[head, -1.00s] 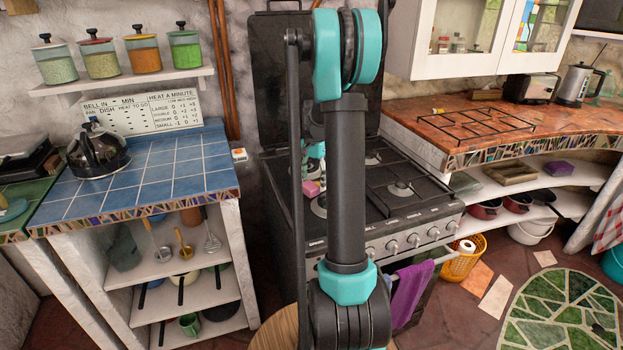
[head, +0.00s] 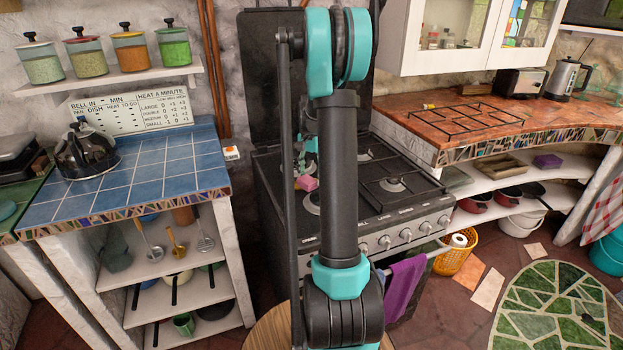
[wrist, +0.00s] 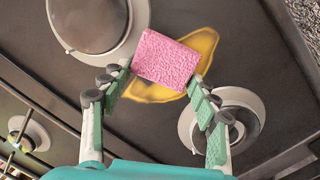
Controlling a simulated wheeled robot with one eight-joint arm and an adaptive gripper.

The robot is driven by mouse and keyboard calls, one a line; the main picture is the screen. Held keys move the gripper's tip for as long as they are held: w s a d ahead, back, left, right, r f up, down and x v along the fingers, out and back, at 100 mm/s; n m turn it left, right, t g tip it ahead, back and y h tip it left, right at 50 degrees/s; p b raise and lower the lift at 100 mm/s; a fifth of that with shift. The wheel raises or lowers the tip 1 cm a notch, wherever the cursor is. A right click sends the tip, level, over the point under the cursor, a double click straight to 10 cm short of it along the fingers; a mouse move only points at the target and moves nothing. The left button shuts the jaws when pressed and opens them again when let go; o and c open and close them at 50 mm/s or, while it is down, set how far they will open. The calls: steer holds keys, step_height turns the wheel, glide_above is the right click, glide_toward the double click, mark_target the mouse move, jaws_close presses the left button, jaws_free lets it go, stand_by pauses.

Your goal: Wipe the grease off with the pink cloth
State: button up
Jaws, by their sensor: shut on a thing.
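The pink cloth (wrist: 166,59), a small textured block-like piece, sits between the fingertips of my gripper (wrist: 160,80) in the wrist view. My gripper is shut on it. The grease is a yellow-brown smear (wrist: 203,44) on the dark stove top (wrist: 190,15), showing on both sides of the cloth, which covers its middle. I cannot tell whether the cloth touches the surface. In the head view the pink cloth (head: 308,184) shows over the left part of the stove; my arm hides much of my gripper there.
Burners lie close to the smear, one at upper left (wrist: 85,20) and one at right (wrist: 222,115) in the wrist view. The raised stove lid (head: 262,80) stands behind. A blue-tiled counter (head: 150,175) is left, an orange-topped counter (head: 440,125) right. A purple towel (head: 405,288) hangs in front.

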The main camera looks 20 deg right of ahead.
steer(key=shift+w+a, duration=0.15)
steer(key=shift+w, duration=2.8)
steer(key=shift+w+d+r, duration=0.1)
steer(key=shift+d+r, duration=0.05)
steer(key=shift+d, duration=0.75)
steer(key=shift+s+d, duration=0.3)
steer(key=shift+s, duration=0.4)
steer(key=shift+s+d, duration=0.25)
steer(key=shift+s, duration=0.35)
steer(key=shift+s+a, duration=0.25)
steer(key=shift+s, duration=0.6)
steer(key=shift+s+a+f, duration=0.1)
steer(key=shift+s, duration=0.8)
steer(key=shift+s+a+f, duration=0.1)
steer(key=shift+s, duration=0.8)
steer(key=shift+s+d, duration=0.1)
steer(key=shift+d, duration=1.05)
jaws_close()
steer(key=shift+w+a+r, duration=0.1)
steer(key=shift+w+r, duration=0.1)
steer(key=shift+w, duration=1.6)
steer(key=shift+w+f, duration=0.15)
steer(key=shift+w, duration=2)
steer(key=shift+d+f, duration=0.15)
steer(key=shift+d, duration=0.9)
steer(key=shift+s+f, duration=0.15)
steer(key=shift+s, duration=1.8)
steer(key=shift+s+f, duration=0.15)
steer(key=shift+s, duration=1.8)
